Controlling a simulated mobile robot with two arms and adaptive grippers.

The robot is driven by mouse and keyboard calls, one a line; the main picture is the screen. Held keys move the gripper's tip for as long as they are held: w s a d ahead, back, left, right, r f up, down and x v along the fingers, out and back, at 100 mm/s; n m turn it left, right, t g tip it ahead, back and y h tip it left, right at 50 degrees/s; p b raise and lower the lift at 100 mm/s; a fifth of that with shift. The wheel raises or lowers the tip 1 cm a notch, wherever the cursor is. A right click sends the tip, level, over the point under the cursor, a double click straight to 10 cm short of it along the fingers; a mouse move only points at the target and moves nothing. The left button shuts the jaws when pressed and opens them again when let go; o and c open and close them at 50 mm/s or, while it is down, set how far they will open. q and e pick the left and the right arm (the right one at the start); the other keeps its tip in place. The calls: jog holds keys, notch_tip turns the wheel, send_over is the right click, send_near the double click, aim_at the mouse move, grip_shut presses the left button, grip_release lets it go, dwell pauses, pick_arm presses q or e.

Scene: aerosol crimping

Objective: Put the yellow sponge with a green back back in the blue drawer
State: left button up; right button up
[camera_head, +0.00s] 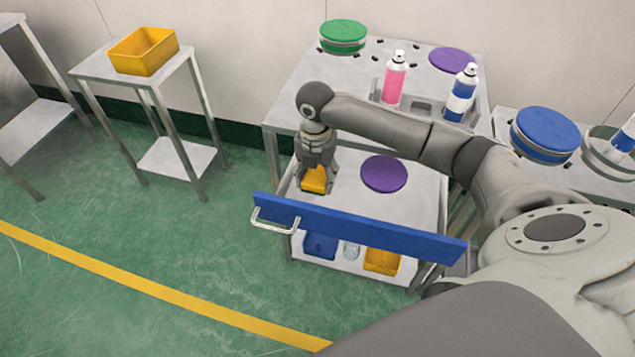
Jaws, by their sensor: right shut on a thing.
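The blue drawer (362,231) is pulled out from the metal table, its blue front facing me with a white handle at its left end. A purple disc (384,174) lies inside it. My right gripper (315,186) points down over the left part of the drawer. It is shut on the yellow sponge (313,179), and the fingers partly cover it. The sponge's green back does not show. I cannot tell whether the sponge touches the drawer floor. My left gripper is not in view.
On the tabletop are a green round lid (343,36), a pink spray can (395,80), a blue and white can (461,93) and another purple disc (452,60). Bins stand on the shelf below the drawer. A yellow bin (143,50) sits on a side table. A blue lid (544,133) is at right.

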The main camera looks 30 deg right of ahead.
jog(key=shift+w+d+f, duration=0.25)
jog(key=shift+w+f, duration=0.1)
jog(key=shift+f, duration=0.2)
jog(key=shift+w+d+f, duration=0.25)
jog(key=shift+w+f, duration=0.1)
jog(key=shift+f, duration=0.15)
jog(key=shift+w+d+f, duration=0.1)
jog(key=shift+f, duration=1.55)
jog(key=o, duration=0.9)
jog(key=shift+f, duration=0.15)
notch_tip(320, 180, up, 12)
jog(key=shift+r, duration=0.2)
